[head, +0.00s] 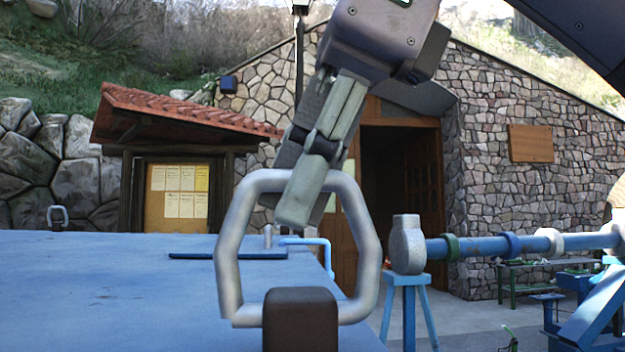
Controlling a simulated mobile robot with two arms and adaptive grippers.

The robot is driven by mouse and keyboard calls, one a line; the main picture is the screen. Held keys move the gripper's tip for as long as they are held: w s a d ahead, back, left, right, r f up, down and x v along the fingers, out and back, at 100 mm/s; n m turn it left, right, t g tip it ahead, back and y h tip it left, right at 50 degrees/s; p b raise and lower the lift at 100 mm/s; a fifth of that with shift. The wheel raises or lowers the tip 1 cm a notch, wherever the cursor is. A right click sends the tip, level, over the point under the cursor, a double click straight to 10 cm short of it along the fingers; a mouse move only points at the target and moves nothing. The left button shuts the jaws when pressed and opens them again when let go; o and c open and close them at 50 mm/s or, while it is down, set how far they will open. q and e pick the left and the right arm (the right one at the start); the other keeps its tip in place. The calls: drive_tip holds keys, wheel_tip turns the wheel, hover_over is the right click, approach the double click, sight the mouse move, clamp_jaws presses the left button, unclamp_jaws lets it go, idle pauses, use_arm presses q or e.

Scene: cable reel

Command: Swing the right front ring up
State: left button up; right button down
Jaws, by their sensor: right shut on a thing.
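The right front ring (232,250) is a large, pale grey metal loop. It stands upright, tilted slightly, from a dark brown bracket (300,320) at the front of the blue top (110,300). My right gripper (303,195) comes down from above and is shut on the ring's top bar. Its fingers hide a short piece of that bar, and their tips reach a little inside the loop. My left gripper is out of view.
A dark blue flat bar (228,255) and a light blue bent rod (318,243) lie beyond the ring. At right, a blue shaft (485,246) with a grey end rests on a blue stand (407,282).

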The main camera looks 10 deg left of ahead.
drive_tip(key=shift+s, duration=0.1)
drive_tip(key=c, duration=1.6)
unclamp_jaws()
drive_tip(key=shift+s+a, duration=0.15)
drive_tip(key=shift+c, duration=0.2)
drive_tip(key=shift+r, duration=0.1)
